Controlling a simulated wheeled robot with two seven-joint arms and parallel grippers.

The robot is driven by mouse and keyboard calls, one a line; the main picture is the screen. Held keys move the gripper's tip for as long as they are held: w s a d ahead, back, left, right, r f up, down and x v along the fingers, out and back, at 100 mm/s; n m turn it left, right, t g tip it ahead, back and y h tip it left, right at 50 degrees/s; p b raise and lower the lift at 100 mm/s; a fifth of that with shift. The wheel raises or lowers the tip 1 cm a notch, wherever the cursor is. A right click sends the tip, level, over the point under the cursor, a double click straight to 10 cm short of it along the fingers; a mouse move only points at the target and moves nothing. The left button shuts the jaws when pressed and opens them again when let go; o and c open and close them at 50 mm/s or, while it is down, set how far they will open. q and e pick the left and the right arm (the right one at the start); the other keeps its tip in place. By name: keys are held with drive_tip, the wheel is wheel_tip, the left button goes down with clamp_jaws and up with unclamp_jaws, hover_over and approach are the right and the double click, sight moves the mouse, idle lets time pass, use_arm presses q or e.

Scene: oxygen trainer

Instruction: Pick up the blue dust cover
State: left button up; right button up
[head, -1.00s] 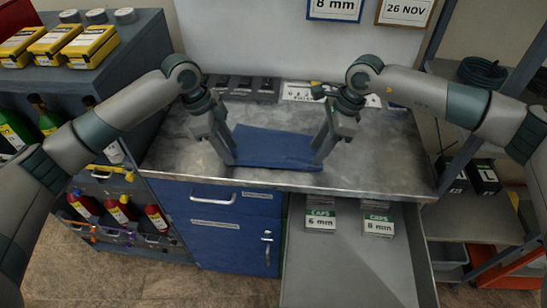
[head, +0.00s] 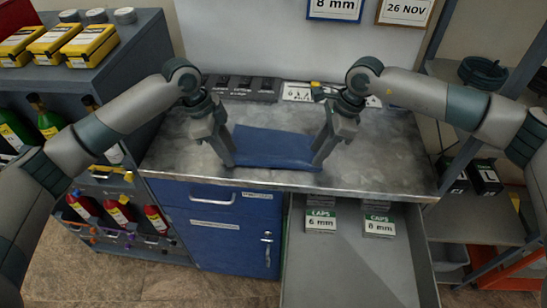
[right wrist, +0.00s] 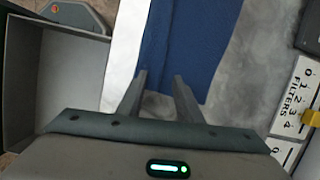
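The blue dust cover (head: 272,148) lies flat and folded on the grey worktop, between my two grippers. My left gripper (head: 231,163) points down at the cover's left edge; its finger gap is too small to make out. My right gripper (head: 318,163) is at the cover's right edge. In the right wrist view, the right gripper (right wrist: 159,80) has its two fingers apart, with the edge of the blue cover (right wrist: 190,45) between and beyond the tips. Whether the fingers touch the cloth cannot be told.
The metal worktop (head: 385,160) is clear around the cover. A label holder with a filters card (head: 298,92) and dark trays (head: 240,86) stand at the back. An open drawer (head: 345,270) with caps boxes (head: 320,220) juts out below, front right. Shelves flank both sides.

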use_arm(q)
clamp_jaws()
use_arm(e)
drive_tip(key=shift+f, duration=0.1)
clamp_jaws()
use_arm(q)
drive_tip(key=shift+r, duration=0.1)
